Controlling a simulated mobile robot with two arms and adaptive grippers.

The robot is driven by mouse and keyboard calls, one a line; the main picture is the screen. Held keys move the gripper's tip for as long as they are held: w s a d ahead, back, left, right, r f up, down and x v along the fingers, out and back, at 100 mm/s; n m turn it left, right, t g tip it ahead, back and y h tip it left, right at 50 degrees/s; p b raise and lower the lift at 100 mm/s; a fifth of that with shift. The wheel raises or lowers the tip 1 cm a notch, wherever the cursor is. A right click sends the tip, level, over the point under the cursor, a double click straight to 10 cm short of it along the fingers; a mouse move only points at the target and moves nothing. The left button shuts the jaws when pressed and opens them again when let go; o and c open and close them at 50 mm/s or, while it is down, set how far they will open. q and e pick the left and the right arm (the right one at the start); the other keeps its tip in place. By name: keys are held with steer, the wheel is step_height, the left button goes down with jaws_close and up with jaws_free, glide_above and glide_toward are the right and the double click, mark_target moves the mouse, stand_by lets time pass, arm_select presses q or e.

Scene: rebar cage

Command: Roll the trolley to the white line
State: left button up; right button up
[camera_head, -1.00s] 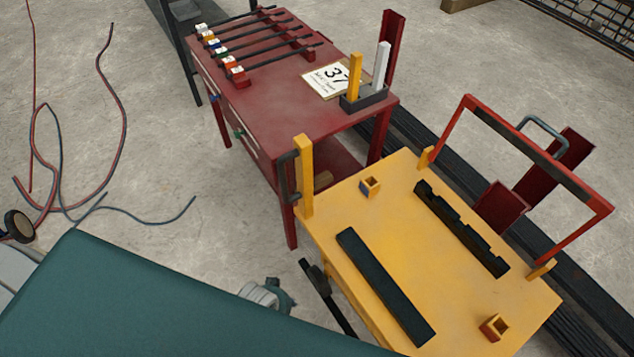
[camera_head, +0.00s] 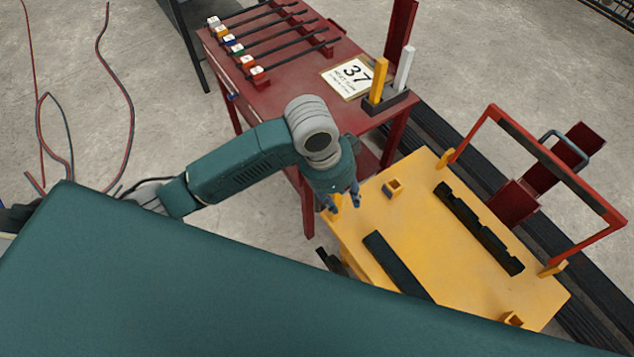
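The trolley (camera_head: 460,265) has a yellow deck with dark slotted strips and a red frame (camera_head: 560,170) with a dark bar along its far right side. My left gripper (camera_head: 342,200) points down at the trolley's near left corner, with its two fingers apart. Part of a yellow post shows between or behind the fingers; I cannot tell whether they touch it. The dark handle by that post is hidden behind my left gripper and arm. My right gripper is not in view. No white line shows.
Dark bars lie on the floor (camera_head: 590,290) to the right. Hoses (camera_head: 118,90) lie at the left.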

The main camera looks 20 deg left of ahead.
arm_select(q)
steer(key=w+a+r, duration=0.1)
steer(key=a, duration=0.1)
steer(key=w+a+r+m+y, duration=0.1)
steer(key=a+r, duration=0.1)
steer(key=a+r+m+y, duration=0.1)
steer(key=a+r, duration=0.1)
steer(key=shift+w+a+g, duration=0.15)
steer(key=shift+w+g, duration=0.25)
steer(key=shift+w+a+r+y, duration=0.15)
steer(key=shift+a+y, duration=0.15)
steer(key=shift+a, duration=0.15)
step_height(320, 180, down, 11)
steer(key=p, duration=0.2)
steer(key=shift+r, duration=0.15)
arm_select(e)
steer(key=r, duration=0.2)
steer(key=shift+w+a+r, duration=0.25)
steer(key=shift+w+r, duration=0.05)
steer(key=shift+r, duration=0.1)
arm_select(q)
jaws_close()
